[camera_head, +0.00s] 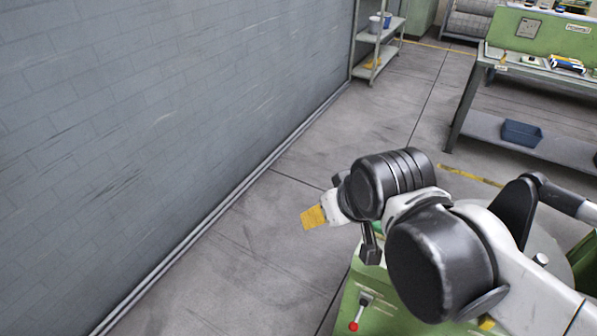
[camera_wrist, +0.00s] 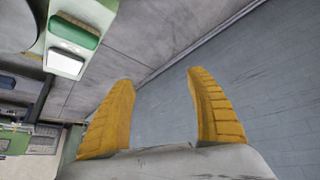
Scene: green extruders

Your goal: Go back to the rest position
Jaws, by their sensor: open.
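My gripper (camera_wrist: 160,112) shows in the wrist view with its two yellow fingers apart and nothing between them. Bare floor and the grey wall show beyond the fingers. In the head view my gripper (camera_head: 313,217) is at the end of my bent arm, over open floor between the wall and a green machine. Only one yellow finger shows clearly there.
A grey block wall (camera_head: 150,120) runs along the left. A green machine (camera_head: 390,312) with a red-knobbed lever stands below my arm. A workbench (camera_head: 530,65) with a blue bin (camera_head: 521,134) is at the upper right. A shelf (camera_head: 376,38) stands at the back. The middle floor is clear.

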